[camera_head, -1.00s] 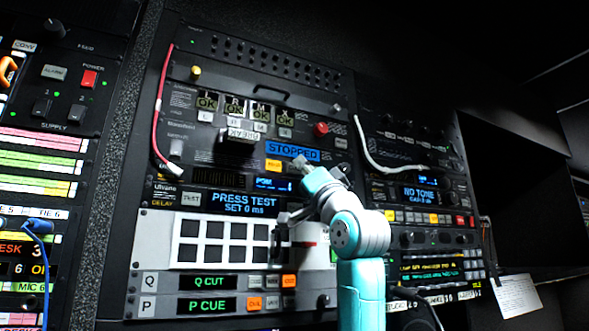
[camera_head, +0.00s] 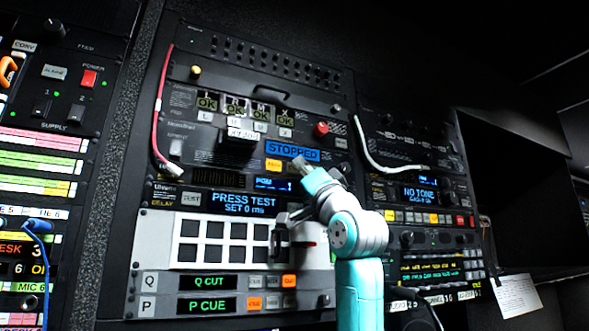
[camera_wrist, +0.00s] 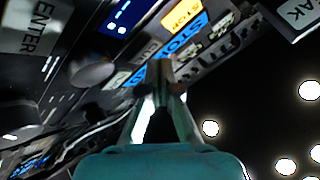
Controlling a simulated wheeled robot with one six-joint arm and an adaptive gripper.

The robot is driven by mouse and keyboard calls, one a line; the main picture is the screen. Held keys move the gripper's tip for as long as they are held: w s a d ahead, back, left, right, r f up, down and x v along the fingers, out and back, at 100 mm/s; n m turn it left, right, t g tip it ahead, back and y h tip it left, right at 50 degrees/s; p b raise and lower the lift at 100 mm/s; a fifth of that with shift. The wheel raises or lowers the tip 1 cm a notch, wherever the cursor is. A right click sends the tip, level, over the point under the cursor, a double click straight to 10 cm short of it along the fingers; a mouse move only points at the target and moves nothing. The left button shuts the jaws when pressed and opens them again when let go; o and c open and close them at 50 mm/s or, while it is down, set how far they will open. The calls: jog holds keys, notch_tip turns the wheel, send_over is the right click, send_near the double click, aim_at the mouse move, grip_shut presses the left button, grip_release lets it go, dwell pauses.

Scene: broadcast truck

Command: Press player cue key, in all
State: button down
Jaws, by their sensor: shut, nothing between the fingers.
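The panel row labelled P with a green "P CUE" display (camera_head: 207,305) sits at the bottom of the rack. It has small keys (camera_head: 272,302) to its right, the leftmost lit orange. Above it is a "Q CUE"-like row reading "Q CUT" (camera_head: 208,282), its rightmost key orange. Higher up, a blue display reads "STOPPED" (camera_head: 292,151), with a lit orange key (camera_head: 273,165) below it. My gripper (camera_head: 300,163) is shut and empty, its tip in front of the area just below that display. In the wrist view the shut fingertips (camera_wrist: 160,72) overlap the display; contact cannot be told.
A grid of dark squares on a white panel (camera_head: 188,260) lies left of my arm. A red knob (camera_head: 321,129), a red cable (camera_head: 158,125) and a white cable (camera_head: 372,155) stand near the panels. A dark open bay (camera_head: 520,200) is at right.

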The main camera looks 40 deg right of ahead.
jog(key=shift+w+d, duration=0.15)
jog(key=shift+w, duration=0.35)
dwell(0.7)
dwell(0.3)
jog(key=shift+s+a, duration=0.2)
jog(key=shift+s, duration=0.5)
jog(key=shift+s+a, duration=0.25)
jog(key=shift+s, duration=0.55)
jog(key=shift+s+a, duration=0.2)
jog(key=shift+s, duration=0.6)
jog(key=shift+s+a, duration=0.25)
jog(key=shift+s, duration=0.55)
jog(key=shift+s, duration=0.1)
